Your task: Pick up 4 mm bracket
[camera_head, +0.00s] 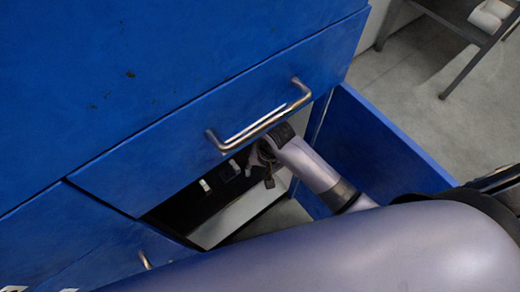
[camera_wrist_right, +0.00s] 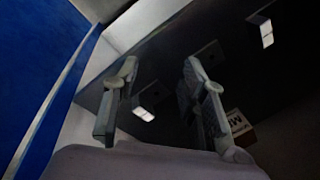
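My right gripper (camera_head: 262,165) reaches down into the open drawer below the handle; its far end is partly hidden by the wrist and shadow. In the right wrist view my right gripper (camera_wrist_right: 160,78) has its two fingers spread wide, with nothing held. A small piece with a bright face (camera_wrist_right: 143,113), possibly a bracket, lies on the dark drawer floor and shows between the fingers. Similar dark pieces with bright faces lie further off (camera_wrist_right: 262,30). I cannot tell which piece is the 4 mm bracket. My left gripper is not in view.
A blue cabinet front with a metal handle (camera_head: 260,117) overhangs the drawer. The drawer's blue side wall (camera_head: 375,145) stands right of my right arm. A light divider (camera_head: 235,215) runs along the inside. A grey table (camera_head: 470,30) stands at the upper right.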

